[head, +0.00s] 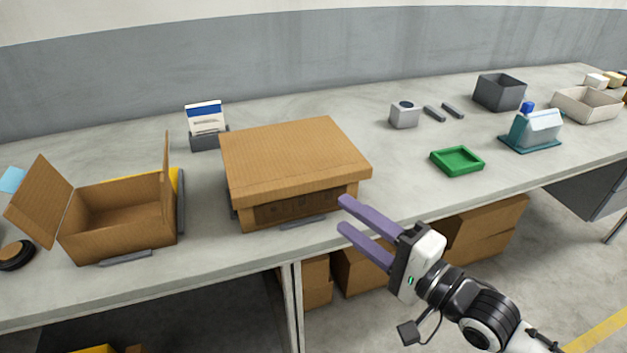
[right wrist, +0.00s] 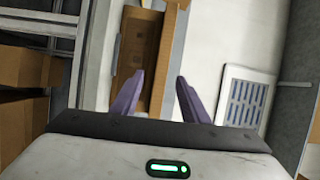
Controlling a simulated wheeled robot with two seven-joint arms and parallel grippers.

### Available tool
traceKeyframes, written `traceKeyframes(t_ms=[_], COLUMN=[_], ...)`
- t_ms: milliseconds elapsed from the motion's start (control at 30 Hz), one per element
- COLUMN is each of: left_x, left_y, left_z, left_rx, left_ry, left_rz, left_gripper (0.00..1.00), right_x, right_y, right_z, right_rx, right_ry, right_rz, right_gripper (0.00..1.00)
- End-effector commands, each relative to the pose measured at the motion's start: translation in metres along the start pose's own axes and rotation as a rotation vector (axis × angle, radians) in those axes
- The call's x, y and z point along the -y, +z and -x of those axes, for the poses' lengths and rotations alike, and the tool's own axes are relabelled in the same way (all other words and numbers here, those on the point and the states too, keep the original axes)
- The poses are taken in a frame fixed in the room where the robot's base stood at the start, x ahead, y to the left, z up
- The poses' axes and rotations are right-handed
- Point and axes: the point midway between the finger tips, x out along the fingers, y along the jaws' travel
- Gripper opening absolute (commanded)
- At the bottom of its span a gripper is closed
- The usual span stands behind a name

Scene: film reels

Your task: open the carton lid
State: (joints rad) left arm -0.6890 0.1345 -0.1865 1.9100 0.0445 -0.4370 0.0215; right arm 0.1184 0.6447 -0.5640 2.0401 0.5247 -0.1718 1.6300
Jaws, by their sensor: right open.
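The carton (head: 285,208) stands on the grey table left of centre in the head view, with its brown lid (head: 295,155) down over the top. A darker printed panel shows on its front. My right gripper (head: 343,214) is open and empty, in front of the carton's right front corner, with its purple fingers pointing toward it. In the right wrist view the fingers (right wrist: 157,95) are spread apart, and a brown cardboard piece (right wrist: 150,55), probably the carton, lies beyond the left finger. I cannot tell whether a finger touches it. My left gripper is in neither view.
An open cardboard box (head: 120,215) with raised flaps stands left of the carton. A card holder (head: 206,125) is behind. A green tray (head: 457,161), a small grey box (head: 404,114) and a dark bin (head: 499,92) stand to the right. More boxes (head: 487,228) sit below the table.

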Motion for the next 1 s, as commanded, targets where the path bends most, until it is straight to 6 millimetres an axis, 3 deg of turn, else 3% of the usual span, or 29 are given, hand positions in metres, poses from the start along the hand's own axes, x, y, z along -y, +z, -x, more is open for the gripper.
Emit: traceKeyframes(t_ms=[167,600,1000], left_x=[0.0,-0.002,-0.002], left_y=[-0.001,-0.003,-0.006], left_z=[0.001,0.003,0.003], left_rx=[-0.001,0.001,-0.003], left_ry=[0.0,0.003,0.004], left_rz=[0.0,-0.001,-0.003], left_gripper=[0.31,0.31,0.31], right_x=[0.007,0.007,0.006], right_y=[-0.001,0.0,0.0], right_z=[-0.015,-0.09,-0.104], right_rx=[0.007,0.006,0.006], right_ry=[-0.011,-0.009,-0.008], right_rz=[-0.033,-0.028,-0.028], right_gripper=[0.41,0.41,0.41])
